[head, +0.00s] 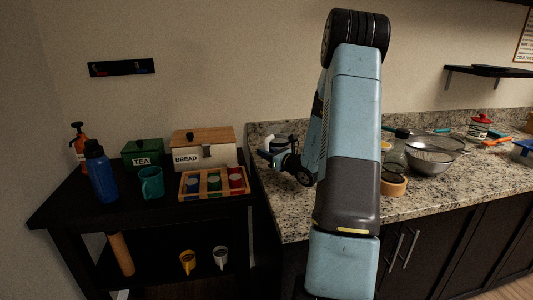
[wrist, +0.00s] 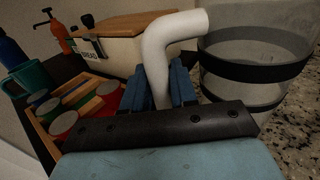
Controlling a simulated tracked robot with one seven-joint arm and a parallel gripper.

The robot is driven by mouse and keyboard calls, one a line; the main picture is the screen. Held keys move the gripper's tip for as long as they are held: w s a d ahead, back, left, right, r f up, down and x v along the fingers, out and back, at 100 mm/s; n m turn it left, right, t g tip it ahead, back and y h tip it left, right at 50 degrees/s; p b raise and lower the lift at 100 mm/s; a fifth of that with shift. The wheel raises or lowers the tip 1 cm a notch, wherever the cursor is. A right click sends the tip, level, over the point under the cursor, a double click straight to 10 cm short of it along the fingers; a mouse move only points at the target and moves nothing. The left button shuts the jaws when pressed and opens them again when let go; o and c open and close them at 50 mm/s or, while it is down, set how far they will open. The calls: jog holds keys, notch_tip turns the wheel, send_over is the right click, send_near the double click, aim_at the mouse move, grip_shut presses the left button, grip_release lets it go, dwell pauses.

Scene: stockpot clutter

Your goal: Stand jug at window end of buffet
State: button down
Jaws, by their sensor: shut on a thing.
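The jug (wrist: 262,58) is grey and see-through with dark bands and a thick white handle. In the wrist view it fills the upper right, beside my gripper (wrist: 162,88), whose blue fingers are shut around the handle. In the head view the jug (head: 281,142) is small, at the left end of the granite counter. My gripper (head: 267,156) and wrist cover much of it. I cannot tell whether its base touches the counter. No window shows, and which surface is the buffet is not marked.
Left of the counter, a black table (head: 92,205) holds a blue bottle (head: 102,177), teal mug (head: 152,184), tea box (head: 142,153), bread box (head: 204,150) and wooden tray (head: 214,196) of cups. Metal bowls (head: 429,159) and a wooden ring (head: 393,186) stand right of my arm.

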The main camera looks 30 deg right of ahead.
jog(key=c, duration=0.9)
grip_release()
